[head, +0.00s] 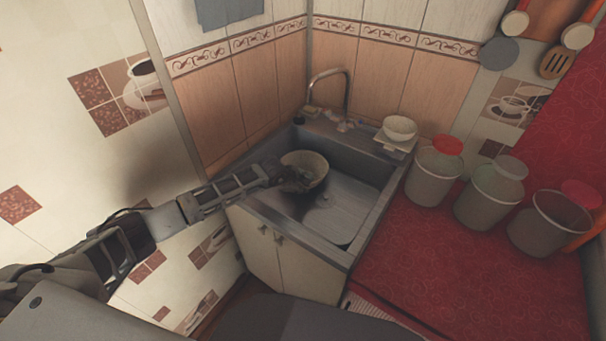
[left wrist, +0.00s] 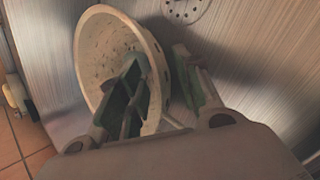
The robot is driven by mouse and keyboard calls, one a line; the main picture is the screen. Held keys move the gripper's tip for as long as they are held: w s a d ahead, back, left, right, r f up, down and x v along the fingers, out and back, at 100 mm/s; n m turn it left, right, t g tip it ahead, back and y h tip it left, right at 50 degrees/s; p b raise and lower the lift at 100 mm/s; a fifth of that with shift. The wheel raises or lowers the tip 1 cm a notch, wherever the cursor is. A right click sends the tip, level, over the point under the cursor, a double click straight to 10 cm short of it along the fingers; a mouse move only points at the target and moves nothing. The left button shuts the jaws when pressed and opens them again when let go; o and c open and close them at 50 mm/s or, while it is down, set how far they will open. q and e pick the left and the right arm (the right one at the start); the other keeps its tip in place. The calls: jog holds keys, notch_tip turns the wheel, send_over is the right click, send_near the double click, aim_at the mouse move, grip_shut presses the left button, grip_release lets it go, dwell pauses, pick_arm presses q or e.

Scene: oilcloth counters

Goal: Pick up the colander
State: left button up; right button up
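The colander (head: 308,166) is a pale, cream-coloured bowl with small holes, in the left part of the metal sink (head: 345,205). In the left wrist view the colander (left wrist: 97,62) shows its hollow inside and round rim. My left gripper (head: 292,182) reaches over the sink's left edge to the colander's near side. In the wrist view my left gripper (left wrist: 163,62) has its fingers apart, one inside the bowl and one outside, with the colander's wall between them. A gap shows beside the outer finger. My right gripper is not in view.
A faucet (head: 346,92) rises behind the sink. A small white bowl (head: 399,128) stands at the sink's back right corner. Several buckets, one of them the near-left bucket (head: 433,172), stand on the red counter (head: 430,265). The sink drain (left wrist: 185,8) shows beyond the colander.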

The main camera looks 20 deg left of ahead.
pick_arm(q)
jog(key=shift+x, duration=1.9)
jog(key=shift+c, duration=0.2)
grip_shut()
